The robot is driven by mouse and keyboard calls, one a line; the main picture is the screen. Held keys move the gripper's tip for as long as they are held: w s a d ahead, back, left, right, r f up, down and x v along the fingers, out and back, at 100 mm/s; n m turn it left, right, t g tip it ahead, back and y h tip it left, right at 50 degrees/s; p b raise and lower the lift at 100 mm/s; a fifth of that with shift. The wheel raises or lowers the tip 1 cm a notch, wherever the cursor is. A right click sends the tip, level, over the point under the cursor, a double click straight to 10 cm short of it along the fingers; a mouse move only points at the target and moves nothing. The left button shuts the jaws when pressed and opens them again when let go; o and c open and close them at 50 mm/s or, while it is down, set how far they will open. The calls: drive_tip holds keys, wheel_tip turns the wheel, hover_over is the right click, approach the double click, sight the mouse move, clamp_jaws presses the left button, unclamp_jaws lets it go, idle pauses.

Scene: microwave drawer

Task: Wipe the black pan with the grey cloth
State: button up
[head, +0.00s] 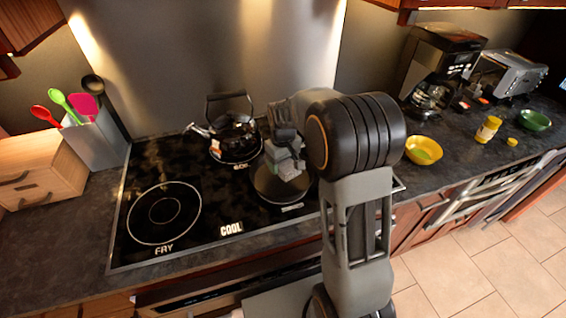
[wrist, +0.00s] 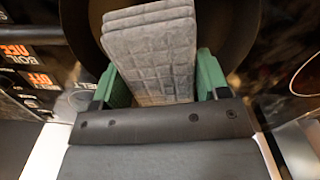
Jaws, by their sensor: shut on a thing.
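The black pan (head: 268,190) sits on the right part of the black stovetop, partly hidden by my arm. Its dark inside also shows in the wrist view (wrist: 238,22). My gripper (head: 285,150) is over the pan and shut on the grey cloth (head: 291,166). In the wrist view the folded, quilted cloth (wrist: 155,60) is between the two green fingers of my gripper (wrist: 160,80) and reaches out over the pan. Whether the cloth touches the pan's surface cannot be told.
A kettle (head: 233,135) stands on the stovetop just behind and left of the pan. The front-left burner marked FRY (head: 164,213) is empty. A yellow bowl (head: 423,150), a coffee maker (head: 440,70) and a toaster (head: 508,73) stand right. A utensil holder (head: 97,143) is left.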

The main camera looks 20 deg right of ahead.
drive_tip(key=shift+d, duration=4.5)
drive_tip(key=shift+s, duration=0.1)
